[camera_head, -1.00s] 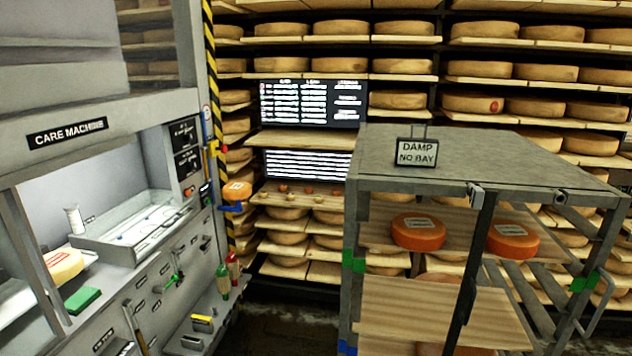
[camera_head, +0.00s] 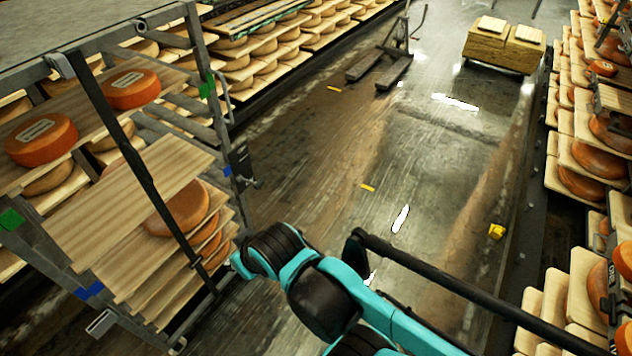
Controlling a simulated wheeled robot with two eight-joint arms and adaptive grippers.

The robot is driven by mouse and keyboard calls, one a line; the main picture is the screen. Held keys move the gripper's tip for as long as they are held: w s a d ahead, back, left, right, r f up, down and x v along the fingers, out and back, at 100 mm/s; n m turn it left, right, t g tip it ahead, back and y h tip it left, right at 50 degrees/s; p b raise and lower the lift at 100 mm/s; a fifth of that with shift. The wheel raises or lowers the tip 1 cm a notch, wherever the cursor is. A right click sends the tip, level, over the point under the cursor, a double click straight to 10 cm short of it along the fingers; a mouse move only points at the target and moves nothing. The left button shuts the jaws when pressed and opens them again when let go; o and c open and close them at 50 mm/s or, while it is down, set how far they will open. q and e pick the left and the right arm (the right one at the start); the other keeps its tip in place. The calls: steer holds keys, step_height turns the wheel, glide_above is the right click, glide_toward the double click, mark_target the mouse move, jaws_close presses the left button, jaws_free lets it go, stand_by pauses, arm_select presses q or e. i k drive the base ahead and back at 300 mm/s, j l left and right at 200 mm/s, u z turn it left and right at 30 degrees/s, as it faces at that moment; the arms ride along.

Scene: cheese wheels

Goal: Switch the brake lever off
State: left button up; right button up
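The grey rack cart (camera_head: 200,82) stands at the left, with orange cheese wheels and several wooden boards on it. A small dark fitting with a pale protruding piece (camera_head: 246,172) sits on the cart's right post. I cannot tell for sure whether it is the brake lever or how it is set. One of my teal and black arms (camera_head: 318,298) comes in from the bottom right and reaches to the cart's lower right corner. No gripper fingers show on it. My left gripper is not in view.
A long black bar (camera_head: 450,288) crosses the lower right. Shelves of cheese (camera_head: 590,160) line the right side. A pallet truck (camera_head: 385,62) and a wooden crate (camera_head: 500,48) stand far down the aisle. The wet floor (camera_head: 330,150) between is mostly clear.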

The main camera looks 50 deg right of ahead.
mark_target(240, 176)
steer(key=z, duration=1.15)
steer(key=l+z, duration=0.25)
steer(key=l, duration=0.3)
